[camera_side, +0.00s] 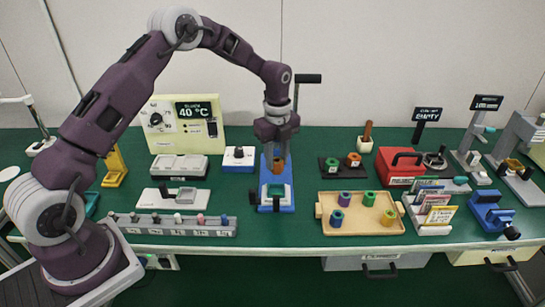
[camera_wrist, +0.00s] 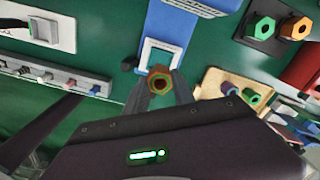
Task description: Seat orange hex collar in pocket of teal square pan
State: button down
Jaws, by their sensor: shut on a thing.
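My gripper (camera_side: 278,156) is shut on the orange hex collar (camera_side: 278,166) and holds it above the blue fixture (camera_side: 264,178). In the wrist view the collar (camera_wrist: 160,83) sits between my two fingers (camera_wrist: 161,93), its hole facing the camera. The teal square pan (camera_side: 277,190) rests on the blue fixture, below and in front of the collar in the side view. In the wrist view a pale square frame (camera_wrist: 146,57) shows on the fixture just beyond the collar. The collar is apart from the pan in the side view; the pocket is hard to make out.
A wooden tray (camera_side: 376,198) with several coloured collars stands to the right. A dark board (camera_side: 342,171) with a green and an orange collar is behind it. A long grey rack (camera_side: 150,229) is at the front left. Green table is bare between fixture and tray.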

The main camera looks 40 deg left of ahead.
aim_at(276, 173)
jog(key=shift+f, duration=2.85)
jog(key=shift+f, duration=1.35)
jog(key=c, duration=1)
grip_release()
jog(key=shift+o, duration=0.2)
notch_tip(276, 173, up, 7)
jog(key=shift+r, duration=0.1)
